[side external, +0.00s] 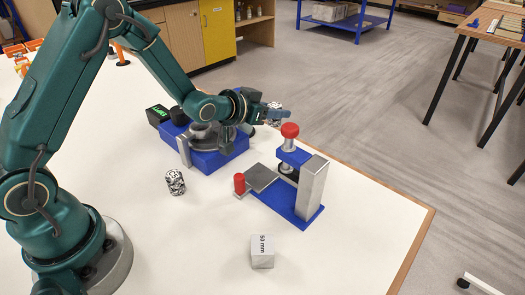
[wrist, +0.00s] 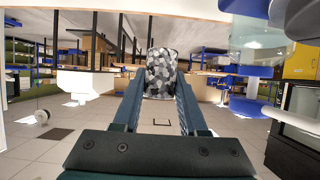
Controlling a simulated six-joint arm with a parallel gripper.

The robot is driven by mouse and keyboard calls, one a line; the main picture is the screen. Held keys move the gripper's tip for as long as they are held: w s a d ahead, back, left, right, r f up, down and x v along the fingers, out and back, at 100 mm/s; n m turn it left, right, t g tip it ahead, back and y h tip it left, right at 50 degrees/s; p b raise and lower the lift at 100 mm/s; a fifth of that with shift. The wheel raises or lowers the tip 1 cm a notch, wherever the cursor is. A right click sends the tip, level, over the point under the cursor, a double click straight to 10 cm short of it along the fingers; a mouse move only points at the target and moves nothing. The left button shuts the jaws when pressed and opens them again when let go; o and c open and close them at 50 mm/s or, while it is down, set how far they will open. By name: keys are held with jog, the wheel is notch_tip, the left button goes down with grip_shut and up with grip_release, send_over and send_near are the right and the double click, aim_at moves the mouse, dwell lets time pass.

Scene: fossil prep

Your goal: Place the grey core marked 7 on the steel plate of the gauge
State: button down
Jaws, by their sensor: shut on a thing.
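My gripper (side external: 268,113) is shut on a grey speckled core (side external: 275,106), held in the air above and behind the gauge. In the wrist view the core (wrist: 161,70) sits between the two finger ends of my gripper (wrist: 160,88); I cannot read a number on it. The gauge (side external: 292,203) has a blue base, a steel column and a red knob on top. Its steel plate (side external: 262,177) is bare, at the left of the base beside a red cylinder. A second speckled core (side external: 175,182) stands on the table, its mark not clearly readable.
A blue machine (side external: 218,157) with a round metal top and a green display stands behind, left of the gauge, under my arm. A 50 mm block (side external: 262,252) stands in front of the gauge. The white table (side external: 350,250) is clear at the right front.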

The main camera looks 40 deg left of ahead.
aim_at(274, 104)
notch_tip(274, 104, up, 3)
jog(key=shift+r, duration=0.15)
jog(key=shift+w+a+r, duration=0.15)
jog(key=shift+r, duration=0.25)
jog(key=n+y, duration=0.1)
jog(key=r+n+y, duration=0.1)
jog(key=s+a+n+y, duration=0.1)
jog(key=y, duration=0.1)
jog(key=shift+r+n+g, duration=0.2)
jog(key=shift+n+g, duration=0.1)
jog(key=s+d+f+n+y, duration=0.2)
jog(key=s+d, duration=0.5)
jog(key=s, duration=0.4)
jog(key=shift+g, duration=0.4)
jog(key=shift+d+f, duration=0.15)
jog(key=shift+f, duration=1.8)
jog(key=shift+d+f, duration=0.1)
jog(key=shift+f, duration=1.8)
jog(key=shift+f, duration=0.1)
